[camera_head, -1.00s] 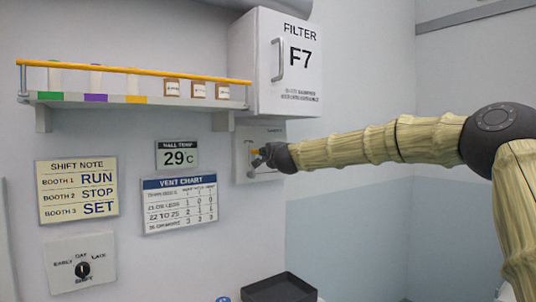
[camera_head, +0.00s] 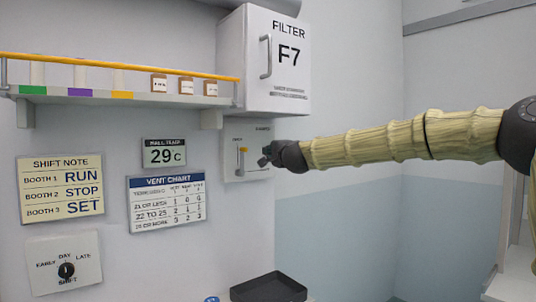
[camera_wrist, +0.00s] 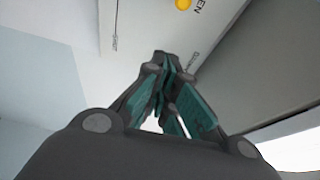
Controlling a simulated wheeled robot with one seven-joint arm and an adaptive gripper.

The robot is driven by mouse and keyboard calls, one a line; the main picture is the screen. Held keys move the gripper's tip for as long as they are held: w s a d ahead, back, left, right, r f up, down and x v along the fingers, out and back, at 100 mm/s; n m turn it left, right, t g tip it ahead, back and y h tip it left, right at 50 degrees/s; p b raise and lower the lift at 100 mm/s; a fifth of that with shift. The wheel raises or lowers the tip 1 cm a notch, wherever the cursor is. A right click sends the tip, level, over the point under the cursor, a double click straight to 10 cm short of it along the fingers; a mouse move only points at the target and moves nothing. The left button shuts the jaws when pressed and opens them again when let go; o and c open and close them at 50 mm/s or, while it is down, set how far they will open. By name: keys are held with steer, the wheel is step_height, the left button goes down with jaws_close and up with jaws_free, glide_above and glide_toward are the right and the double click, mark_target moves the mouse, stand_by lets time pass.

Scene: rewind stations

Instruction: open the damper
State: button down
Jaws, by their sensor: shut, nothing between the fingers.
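The damper panel (camera_head: 232,172) is a pale plate on the wall below the filter cabinet. Its yellow lever (camera_head: 242,150) sits at a slot on the panel. In the wrist view the panel (camera_wrist: 150,22) fills the top, with the round yellow knob (camera_wrist: 184,4) at the upper edge beside letters ending in "EN"; a small "SHUT" label is to the left. My gripper (camera_head: 264,158) is just right of the lever and apart from it in the picture. In the wrist view my gripper (camera_wrist: 162,62) has its teal-padded fingers together, empty, pointing toward the panel.
The filter cabinet (camera_head: 290,80) juts out above the panel. A shelf (camera_head: 110,98) with a yellow rail holds tubes and small boxes at left. A vent chart (camera_head: 168,203), a 29 C display (camera_head: 164,153) and a shift dial (camera_head: 66,271) are on the wall. A black tray (camera_head: 268,290) is below.

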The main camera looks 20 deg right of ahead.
steer(key=shift+s+a, duration=0.1)
steer(key=shift+s, duration=1.6)
